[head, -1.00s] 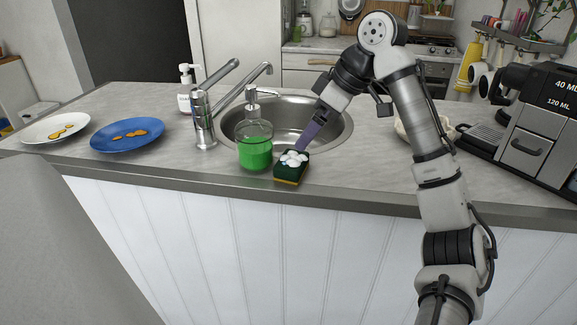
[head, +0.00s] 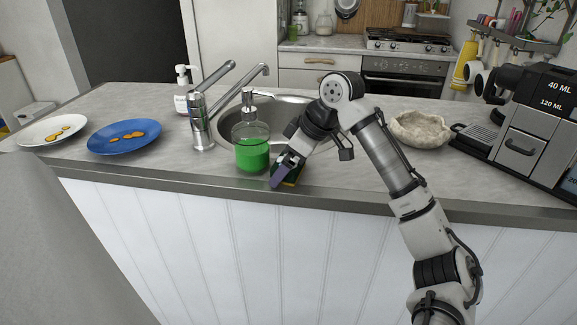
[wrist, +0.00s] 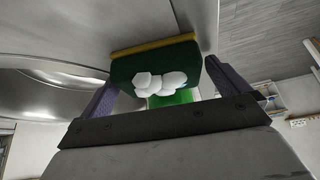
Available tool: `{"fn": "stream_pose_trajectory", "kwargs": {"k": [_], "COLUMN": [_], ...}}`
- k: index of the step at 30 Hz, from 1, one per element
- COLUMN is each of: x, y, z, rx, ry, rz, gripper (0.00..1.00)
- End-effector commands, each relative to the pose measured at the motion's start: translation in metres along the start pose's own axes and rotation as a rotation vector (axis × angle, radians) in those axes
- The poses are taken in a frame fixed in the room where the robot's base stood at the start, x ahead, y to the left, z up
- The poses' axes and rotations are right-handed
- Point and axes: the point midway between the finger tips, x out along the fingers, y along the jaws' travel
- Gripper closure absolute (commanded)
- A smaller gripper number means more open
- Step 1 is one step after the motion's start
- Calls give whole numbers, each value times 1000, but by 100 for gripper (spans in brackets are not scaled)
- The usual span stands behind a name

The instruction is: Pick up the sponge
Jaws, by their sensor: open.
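The sponge (head: 291,176) is green and yellow and lies on the counter near its front edge, right of the green soap bottle. In the head view my gripper partly hides it. In the wrist view the sponge (wrist: 157,67) shows its dark green side with white foam lumps on top and a yellow layer along one edge. My gripper (head: 279,176) is low over it. The purple fingers (wrist: 157,85) are open, one on each side of the sponge. I cannot tell whether either finger touches it.
The green soap dispenser (head: 252,152) stands close left of my gripper. Behind are the sink (head: 290,105) and the tap (head: 202,125). A blue plate (head: 122,142) and a white plate (head: 50,135) lie left. A stone-like bowl (head: 419,129) and a coffee machine (head: 530,130) stand right.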

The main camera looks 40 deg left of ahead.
Motion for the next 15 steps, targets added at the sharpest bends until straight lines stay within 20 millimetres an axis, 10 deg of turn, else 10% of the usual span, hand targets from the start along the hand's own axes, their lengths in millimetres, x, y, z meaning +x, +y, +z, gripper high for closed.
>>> {"fn": "stream_pose_trajectory", "kwargs": {"k": [15], "x": [-1], "y": [0], "z": [0], "rx": [0], "ry": [0], "rz": [1], "gripper": [42]}}
